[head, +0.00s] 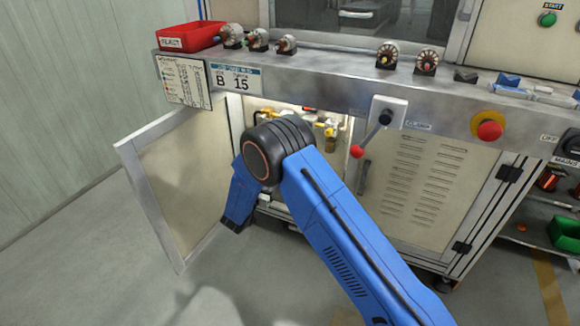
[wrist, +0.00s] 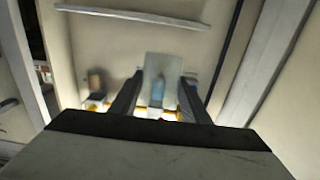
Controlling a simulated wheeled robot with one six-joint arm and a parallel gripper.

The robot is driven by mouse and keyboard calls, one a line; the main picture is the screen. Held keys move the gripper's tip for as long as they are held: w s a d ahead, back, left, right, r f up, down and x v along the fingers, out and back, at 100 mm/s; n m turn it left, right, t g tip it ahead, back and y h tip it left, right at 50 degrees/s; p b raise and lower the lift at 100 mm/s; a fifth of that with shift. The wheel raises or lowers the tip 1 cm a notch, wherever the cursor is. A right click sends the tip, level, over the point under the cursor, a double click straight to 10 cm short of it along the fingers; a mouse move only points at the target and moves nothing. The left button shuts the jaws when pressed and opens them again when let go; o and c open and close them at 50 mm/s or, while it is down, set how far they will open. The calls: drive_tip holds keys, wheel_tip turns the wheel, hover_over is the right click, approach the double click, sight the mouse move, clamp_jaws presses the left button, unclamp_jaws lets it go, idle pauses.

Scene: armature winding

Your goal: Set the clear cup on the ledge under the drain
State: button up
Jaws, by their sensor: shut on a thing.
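My gripper (wrist: 160,88) shows in the wrist view as two dark fingers inside the cabinet. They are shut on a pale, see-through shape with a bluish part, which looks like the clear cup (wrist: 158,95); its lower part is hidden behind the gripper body. In the head view the gripper and cup are hidden behind my blue arm. Brass drain fittings (head: 328,124) show inside the lit cabinet. I cannot make out the ledge or which outlet is the drain.
The cabinet door (head: 170,165) stands open at the left. A red-knobbed lever (head: 358,150) hangs right of the opening. Above runs a metal bench edge with a red reject bin (head: 190,37) and several armatures. The floor in front is clear.

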drive_tip(key=shift+w+a, duration=0.1)
drive_tip(key=shift+a, duration=0.25)
drive_tip(key=x, duration=1.7)
drive_tip(key=shift+w+f, duration=0.15)
drive_tip(key=shift+w, duration=0.15)
drive_tip(key=shift+f, duration=1.7)
drive_tip(key=shift+f, duration=0.15)
drive_tip(key=o, duration=1)
drive_tip(key=v, duration=1.2)
